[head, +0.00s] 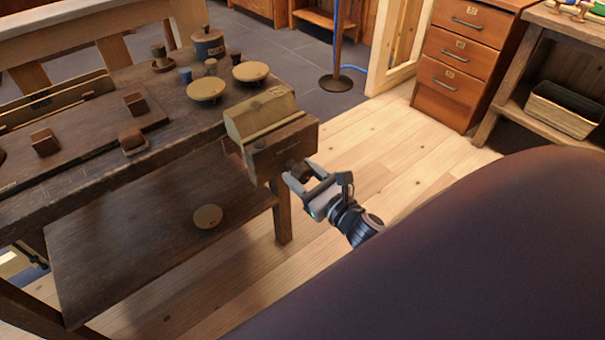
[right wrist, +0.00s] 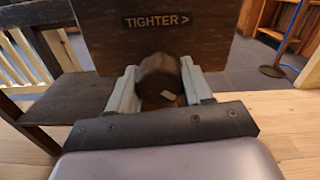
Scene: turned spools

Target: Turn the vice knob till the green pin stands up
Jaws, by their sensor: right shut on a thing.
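The wooden vice (head: 283,146) is on the right end of the workbench. Its front jaw also shows in the right wrist view (right wrist: 158,42) and bears the label "TIGHTER >". The dark, faceted vice knob (right wrist: 158,78) stands out from the front jaw, with a small pale mark on its near face. My right gripper (right wrist: 157,82) is shut on the knob, one finger on each side; in the head view it (head: 301,175) comes to the vice front from the lower right. I cannot make out a green pin in either view. My left gripper is not in view.
The workbench (head: 175,105) holds round-topped spools (head: 206,89), a lidded pot (head: 207,43) and small wooden blocks. One round piece (head: 207,216) lies on the lower shelf. A drawer cabinet (head: 470,55) stands at the back right. The plank floor right of the vice is clear.

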